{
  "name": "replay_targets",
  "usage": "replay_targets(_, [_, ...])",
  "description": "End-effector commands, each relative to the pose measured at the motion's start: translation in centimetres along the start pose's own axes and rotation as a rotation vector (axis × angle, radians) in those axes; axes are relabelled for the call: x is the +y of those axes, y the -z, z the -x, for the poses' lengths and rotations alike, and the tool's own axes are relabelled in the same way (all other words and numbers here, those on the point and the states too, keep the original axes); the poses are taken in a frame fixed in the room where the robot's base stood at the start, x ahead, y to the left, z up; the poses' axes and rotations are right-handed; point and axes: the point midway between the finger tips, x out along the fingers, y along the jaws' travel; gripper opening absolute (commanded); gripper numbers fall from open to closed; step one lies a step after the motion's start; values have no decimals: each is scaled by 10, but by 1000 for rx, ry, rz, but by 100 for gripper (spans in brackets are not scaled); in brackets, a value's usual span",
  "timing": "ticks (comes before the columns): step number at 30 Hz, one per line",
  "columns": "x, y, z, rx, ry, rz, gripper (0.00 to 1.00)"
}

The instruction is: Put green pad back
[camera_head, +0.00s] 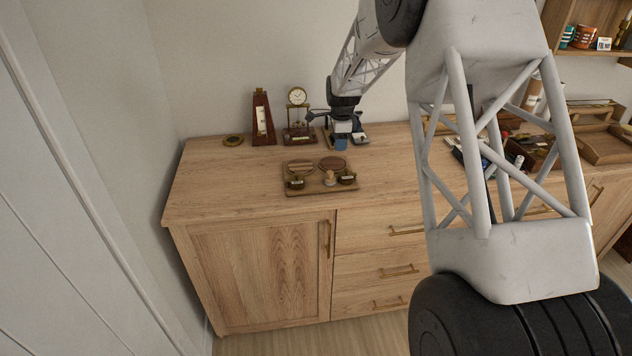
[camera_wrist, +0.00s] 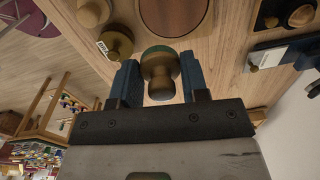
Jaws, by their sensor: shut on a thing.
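My gripper (camera_head: 341,143) is above the wooden cabinet top, just behind the wooden tray (camera_head: 288,190) in the head view. In the wrist view its blue fingers (camera_wrist: 158,82) are shut on a turned brass-brown knob (camera_wrist: 160,70). A green rim (camera_wrist: 158,50), seemingly the green pad, shows at the knob's far end; most of it is hidden. The tray has a brown round disc (camera_head: 333,163) and a lighter round patch (camera_head: 300,167) at its back. Two brass-topped knobbed pieces (camera_head: 296,183) (camera_head: 347,178) and a pale wooden knob (camera_head: 329,178) stand along its front.
A metronome (camera_head: 262,120), a small clock (camera_head: 297,97) on a stand and a round brass piece (camera_head: 233,140) stand at the back left, near my gripper. Boxes and loose items (camera_head: 535,150) crowd the right. The cabinet top's front left is clear.

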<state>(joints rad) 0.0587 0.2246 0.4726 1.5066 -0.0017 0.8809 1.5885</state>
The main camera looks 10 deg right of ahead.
Motion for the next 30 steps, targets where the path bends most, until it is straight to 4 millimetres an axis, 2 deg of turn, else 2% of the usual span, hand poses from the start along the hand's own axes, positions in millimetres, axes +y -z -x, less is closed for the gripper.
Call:
replay_targets(8, [60,-26,-3,1,-2,0,19])
replay_targets(21, [172,-60,-14,2,-5,-3,19])
replay_targets(27, [213,-69,-19,2,-5,-5,19])
replay_targets(30, [226,-71,-21,2,-7,-5,19])
